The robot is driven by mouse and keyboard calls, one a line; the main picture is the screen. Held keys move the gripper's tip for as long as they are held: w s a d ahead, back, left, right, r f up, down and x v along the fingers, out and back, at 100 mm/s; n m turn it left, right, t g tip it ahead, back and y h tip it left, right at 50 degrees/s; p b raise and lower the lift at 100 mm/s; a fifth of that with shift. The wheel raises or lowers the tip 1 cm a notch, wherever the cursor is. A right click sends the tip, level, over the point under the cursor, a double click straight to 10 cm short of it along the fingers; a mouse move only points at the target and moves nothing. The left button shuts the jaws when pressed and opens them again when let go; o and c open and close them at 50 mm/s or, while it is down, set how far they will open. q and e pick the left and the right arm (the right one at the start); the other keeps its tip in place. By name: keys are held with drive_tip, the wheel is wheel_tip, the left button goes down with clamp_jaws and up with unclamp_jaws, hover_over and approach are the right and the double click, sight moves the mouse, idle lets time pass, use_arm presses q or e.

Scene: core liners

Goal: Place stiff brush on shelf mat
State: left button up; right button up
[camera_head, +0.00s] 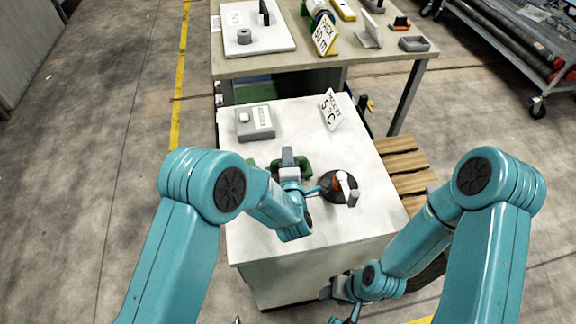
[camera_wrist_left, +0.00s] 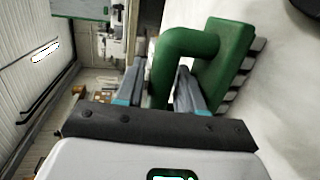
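The green stiff brush (camera_head: 305,168) is on the white table. The left wrist view shows its arched green handle (camera_wrist_left: 185,42), block (camera_wrist_left: 228,50) and grey bristles, which face the pale top. My left gripper (camera_head: 289,160) is at the brush. In the left wrist view its fingers (camera_wrist_left: 163,80) stand either side of one handle leg, with a slim gap at the right finger; it looks open. A green surface (camera_head: 262,91), possibly the shelf mat, shows low under the back table, partly hidden. My right gripper (camera_head: 342,290) hangs beside the front table; its fingers are unclear.
The white table (camera_head: 260,220) also holds a grey box (camera_head: 255,122), a sign (camera_head: 331,110) and a round black item (camera_head: 338,187) with an orange and grey piece. A back table (camera_head: 300,66) carries several items. A wooden pallet (camera_head: 404,165) lies at right.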

use_arm(q)
drive_tip(key=shift+s, duration=0.1)
clamp_jaws()
